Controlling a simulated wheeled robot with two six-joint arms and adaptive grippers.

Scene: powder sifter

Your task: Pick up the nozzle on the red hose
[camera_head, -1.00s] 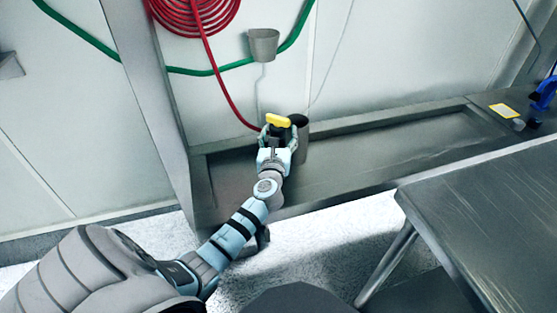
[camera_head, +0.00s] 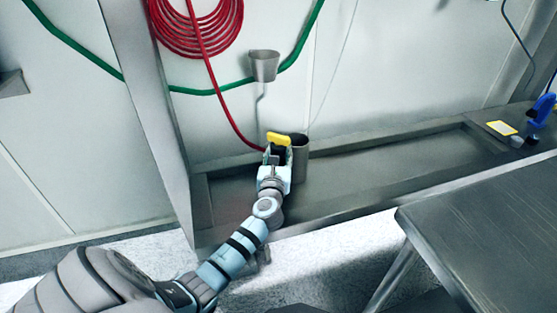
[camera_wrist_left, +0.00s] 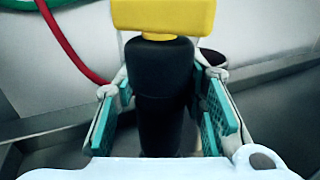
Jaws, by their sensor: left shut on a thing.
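The nozzle on the red hose has a yellow top (camera_head: 278,138) and a black body (camera_wrist_left: 163,95). My left gripper (camera_head: 275,155) is shut on the black body, just below the yellow top. In the left wrist view, the teal pads of the left gripper (camera_wrist_left: 163,110) stand on either side of the nozzle. The red hose (camera_head: 228,105) hangs from a coil on the wall and runs down behind the nozzle. It also shows in the left wrist view (camera_wrist_left: 68,45). The hose's joint to the nozzle is hidden. My right gripper is not in view.
A grey metal cup (camera_head: 300,157) stands right beside the gripper. Another cup (camera_head: 264,66) hangs on the wall by a green hose (camera_head: 205,91). A metal trough (camera_head: 380,160) runs to the right. A metal table (camera_head: 490,215) fills the lower right.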

